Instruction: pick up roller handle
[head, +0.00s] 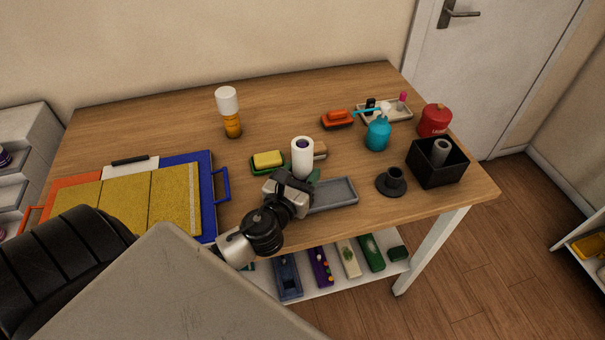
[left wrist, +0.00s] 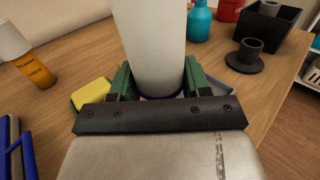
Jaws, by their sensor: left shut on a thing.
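A white roller (head: 302,152) with a dark purple core stands upright near the middle of the table; it is the only thing I see that fits the roller handle. My left gripper (head: 300,177) is at its lower part, shut on it. In the left wrist view the white roller (left wrist: 155,45) sits between the two green fingers of my left gripper (left wrist: 157,80), with a dark blue-purple rim at its lower end. I cannot tell whether it touches the table. My right gripper is not in view.
A grey tray (head: 345,193) lies just right of the gripper. A yellow sponge (head: 268,160) on a green base is at the left. A dark stand (head: 392,183) and black box (head: 450,168) are farther right.

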